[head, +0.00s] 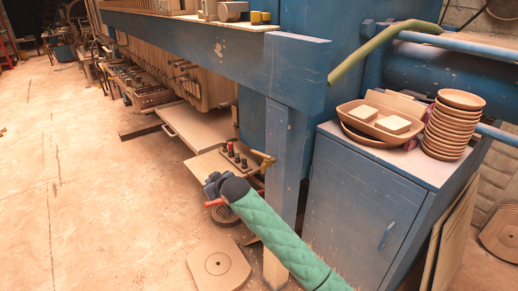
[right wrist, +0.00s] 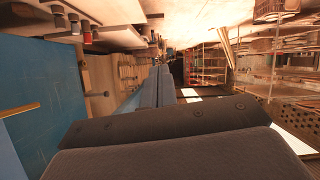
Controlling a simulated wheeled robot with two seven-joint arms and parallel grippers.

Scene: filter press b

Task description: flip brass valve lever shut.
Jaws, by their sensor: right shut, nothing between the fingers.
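A brass valve (head: 263,159) sits beside the blue post in the head view, just above and right of my right gripper. A short red-orange bar (head: 215,203) shows just below the gripper; I cannot tell whether it belongs to the valve. My right gripper (head: 212,183) is shut and empty, at the end of my green-sleeved arm. In the right wrist view its dark fingers (right wrist: 165,125) fill the lower middle. A thin brass-yellow bar (right wrist: 20,110) lies across the blue surface at the left there, apart from the fingers. My left gripper is not in view.
The blue post (head: 287,165) stands right behind my right forearm. Small red-and-black fittings (head: 236,155) stand on a shelf left of the valve. A blue cabinet (head: 360,200) carries stacked brown dishes (head: 453,125). The floor at the left is clear.

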